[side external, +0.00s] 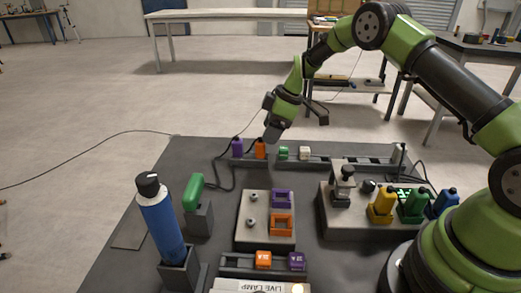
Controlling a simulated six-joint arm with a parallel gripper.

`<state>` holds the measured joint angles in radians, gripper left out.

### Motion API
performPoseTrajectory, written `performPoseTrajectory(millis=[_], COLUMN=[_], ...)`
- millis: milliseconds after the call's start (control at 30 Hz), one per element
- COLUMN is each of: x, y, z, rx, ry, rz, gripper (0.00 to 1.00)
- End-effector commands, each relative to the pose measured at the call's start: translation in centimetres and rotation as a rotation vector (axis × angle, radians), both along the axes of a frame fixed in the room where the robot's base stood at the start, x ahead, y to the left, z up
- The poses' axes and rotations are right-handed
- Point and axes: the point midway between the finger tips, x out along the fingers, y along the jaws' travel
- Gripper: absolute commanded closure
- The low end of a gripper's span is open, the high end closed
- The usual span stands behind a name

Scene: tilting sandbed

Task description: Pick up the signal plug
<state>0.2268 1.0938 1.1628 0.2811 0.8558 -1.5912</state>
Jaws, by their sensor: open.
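Several coloured plug-like pieces are in view, and I cannot tell by marking which one is the signal plug. A purple plug (237,148) and an orange plug (260,150) stand upright at the back left of the dark work board. My gripper (271,138) is open, pointing down just above and to the right of the orange plug. I see no contact, but the gap is too small to judge. The fingers are seen partly edge-on. A purple socket frame (282,198) and an orange socket frame (282,224) sit on a grey box (251,238).
A green block (283,153) and a white block (305,153) stand along the back rail. A blue spray can (163,222) and green handle (193,192) stand left. Yellow (381,205), green (412,206) and blue (445,203) pieces stand right. A dark cable lies near the purple plug.

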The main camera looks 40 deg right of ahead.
Motion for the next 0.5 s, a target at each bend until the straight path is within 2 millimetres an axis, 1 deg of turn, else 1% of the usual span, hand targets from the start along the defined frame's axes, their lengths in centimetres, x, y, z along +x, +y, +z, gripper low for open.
performPoseTrajectory(millis=[167,400,500], x=[0.3,1.1,1.3], y=[0.5,1.7,2.0], z=[-1.4,-4.7,-5.4], rx=[0.0,0.0,0.0], ry=[0.001,0.002,0.0], rz=[0.0,-0.001,0.0], gripper=[0.42,0.42,0.42])
